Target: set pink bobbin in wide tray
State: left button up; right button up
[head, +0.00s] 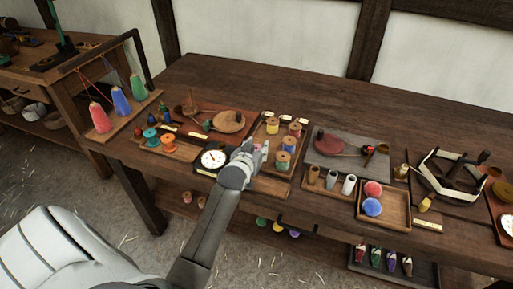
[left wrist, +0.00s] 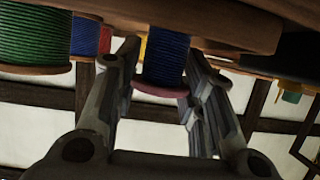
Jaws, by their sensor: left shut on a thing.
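My left gripper (head: 258,147) is over the front left of a tray of thread bobbins (head: 258,185). It is shut on a small pink thing, seemingly the pink bobbin (head: 265,147), mostly hidden by the fingers. In the left wrist view a pink rim (left wrist: 160,93) shows between the two fingers, below blue thread (left wrist: 166,58); I cannot tell whether both are one piece. Which tray is the wide one is unclear; a square wooden tray (head: 398,220) farther right holds a red and a blue round piece. My right gripper is not in view.
A round dial (head: 213,159) lies left of my gripper. Yellow (head: 272,125) and blue-green (head: 282,160) bobbins stand close by. Grey and brown cups (head: 331,180) stand to the right. Bare table is at the back.

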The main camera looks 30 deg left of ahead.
pick_arm(q)
jog(key=shift+s+f, duration=0.1)
jog(key=shift+f, duration=0.15)
jog(key=shift+s+d+f, duration=0.15)
jog(key=shift+s+f, duration=0.05)
jog(key=shift+f, duration=0.2)
jog(key=o, duration=1)
jog(key=shift+f, duration=0.2)
jog(key=shift+c, duration=0.2)
jog(key=shift+d, duration=0.1)
jog(key=shift+w+r, duration=0.1)
jog(key=shift+r, duration=0.5)
jog(key=shift+s, duration=0.3)
jog(key=v, duration=0.7)
jog(key=r+v, duration=0.1)
jog(key=v, duration=0.3)
